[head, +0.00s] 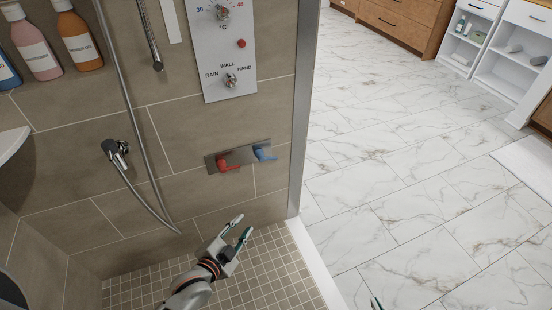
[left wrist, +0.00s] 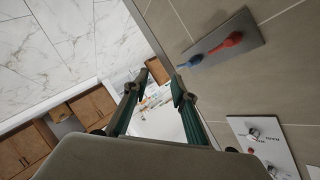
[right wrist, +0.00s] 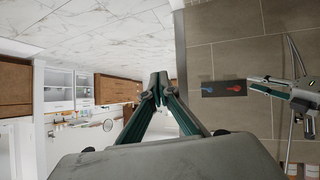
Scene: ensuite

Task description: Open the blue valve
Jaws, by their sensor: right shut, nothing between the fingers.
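The blue valve (head: 265,153) is a lever at the right end of a grey wall plate (head: 243,158). It also shows in the left wrist view (left wrist: 190,62) and the right wrist view (right wrist: 211,90). My left gripper (head: 245,224) is open and empty, below the plate in the head view, apart from the valve. In the left wrist view the valve lies right of its fingertips (left wrist: 160,74). My right gripper (head: 376,303) barely shows at the bottom edge of the head view. In the right wrist view its fingers (right wrist: 158,82) are together and empty.
A red valve (head: 227,165) sits on the same plate, left of the blue one. A control panel (head: 225,50) is above, and a shower hose (head: 140,150) hangs at the left. A metal wall edge (head: 304,110) stands right of the valve. The marble floor (head: 410,170) beyond is clear.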

